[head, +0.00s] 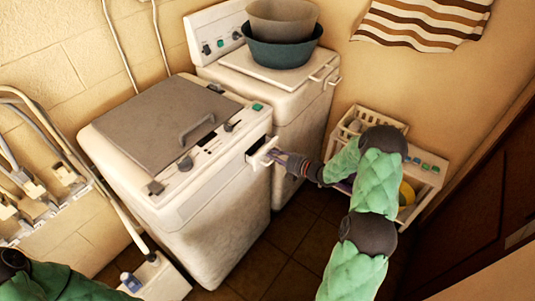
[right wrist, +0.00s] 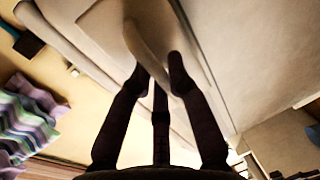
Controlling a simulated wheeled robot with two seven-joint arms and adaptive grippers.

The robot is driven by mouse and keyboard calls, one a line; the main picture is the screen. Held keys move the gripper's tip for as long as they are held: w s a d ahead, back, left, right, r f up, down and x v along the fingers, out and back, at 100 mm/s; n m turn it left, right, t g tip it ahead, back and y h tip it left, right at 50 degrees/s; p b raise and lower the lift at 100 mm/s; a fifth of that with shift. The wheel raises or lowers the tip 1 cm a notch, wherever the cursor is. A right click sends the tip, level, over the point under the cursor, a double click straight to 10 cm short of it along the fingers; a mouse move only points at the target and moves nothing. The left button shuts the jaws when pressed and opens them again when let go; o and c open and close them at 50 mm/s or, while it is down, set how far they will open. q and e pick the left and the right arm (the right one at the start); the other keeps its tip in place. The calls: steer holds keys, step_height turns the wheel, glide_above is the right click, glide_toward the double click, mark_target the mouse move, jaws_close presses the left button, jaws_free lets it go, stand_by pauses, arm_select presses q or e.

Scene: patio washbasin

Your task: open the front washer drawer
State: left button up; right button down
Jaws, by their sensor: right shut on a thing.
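The front washer (head: 215,205) is a white top-loader with a grey lid (head: 160,115) and a control panel along its front edge. Its small white drawer (head: 264,152) is at the right end of that panel, and a dark gap shows beside it; it appears to stick out a little. My right gripper (head: 279,159) reaches it from the right and is shut on its handle. In the right wrist view the dark fingers (right wrist: 163,72) close around a curved pale handle (right wrist: 146,46). Part of my left arm shows at the lower left; its gripper is out of the picture.
A second white machine (head: 300,115) behind carries a green basin (head: 283,52) and a beige basin (head: 283,18). A white shelf unit (head: 428,172) stands at the right, partly behind my right arm. Hoses and taps line the left wall. Tiled floor (head: 300,235) is open ahead of the washer.

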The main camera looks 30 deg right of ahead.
steer(key=v, duration=0.3)
steer(key=shift+s+d+f, duration=0.2)
steer(key=shift+s+f, duration=0.1)
steer(key=shift+s, duration=0.1)
steer(key=c, duration=1.2)
jaws_free()
steer(key=shift+o, duration=0.2)
steer(key=v, duration=1.2)
